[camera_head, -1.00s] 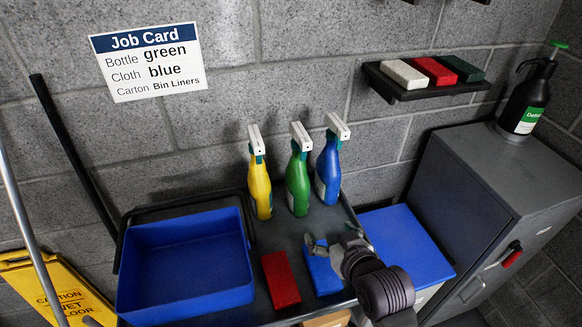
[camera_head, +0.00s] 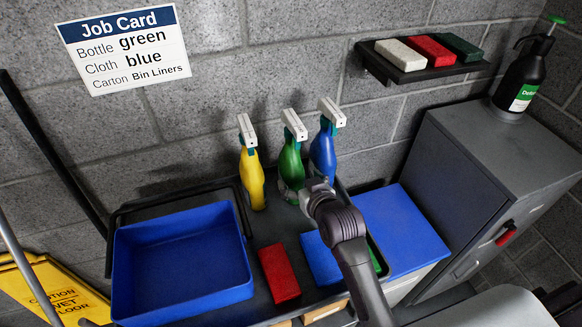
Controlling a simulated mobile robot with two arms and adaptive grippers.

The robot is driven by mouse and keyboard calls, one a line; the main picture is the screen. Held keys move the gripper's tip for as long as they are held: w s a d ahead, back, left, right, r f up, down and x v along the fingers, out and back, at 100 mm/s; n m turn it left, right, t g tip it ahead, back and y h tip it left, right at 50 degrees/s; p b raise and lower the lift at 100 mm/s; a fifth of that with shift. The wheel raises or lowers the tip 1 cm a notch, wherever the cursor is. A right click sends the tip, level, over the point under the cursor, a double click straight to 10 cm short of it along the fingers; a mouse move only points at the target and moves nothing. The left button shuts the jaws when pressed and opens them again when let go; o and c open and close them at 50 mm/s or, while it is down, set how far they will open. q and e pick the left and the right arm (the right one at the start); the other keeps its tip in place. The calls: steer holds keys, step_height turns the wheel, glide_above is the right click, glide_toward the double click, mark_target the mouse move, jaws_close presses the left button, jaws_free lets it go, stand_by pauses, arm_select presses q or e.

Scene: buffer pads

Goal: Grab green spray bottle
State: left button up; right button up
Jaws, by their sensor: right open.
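The green spray bottle (camera_head: 291,165) stands upright on the dark cart top (camera_head: 262,236), with a white spray head. It is between a yellow spray bottle (camera_head: 252,180) and a blue spray bottle (camera_head: 323,152). My right gripper (camera_head: 303,191) is open at the lower front of the green bottle and hides part of its base. I cannot tell whether the fingers touch it. My left gripper is not in view. The job card (camera_head: 124,48) on the wall reads bottle green, cloth blue, carton Bin Liners.
A blue tray (camera_head: 180,312) sits at the left of the cart. A red cloth (camera_head: 279,274) and a blue cloth (camera_head: 318,262) lie in front of the bottles. A grey cabinet (camera_head: 470,190) stands at the right. A wall shelf (camera_head: 400,75) holds folded pads.

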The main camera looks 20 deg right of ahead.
steer(key=x, duration=0.3)
steer(key=p+x, duration=0.1)
steer(key=x, duration=0.1)
steer(key=shift+a, duration=0.35)
steer(key=shift+s+r, duration=0.1)
steer(key=shift+s, duration=0.05)
steer(key=shift+c, duration=0.4)
jaws_close()
steer(key=shift+r, duration=0.1)
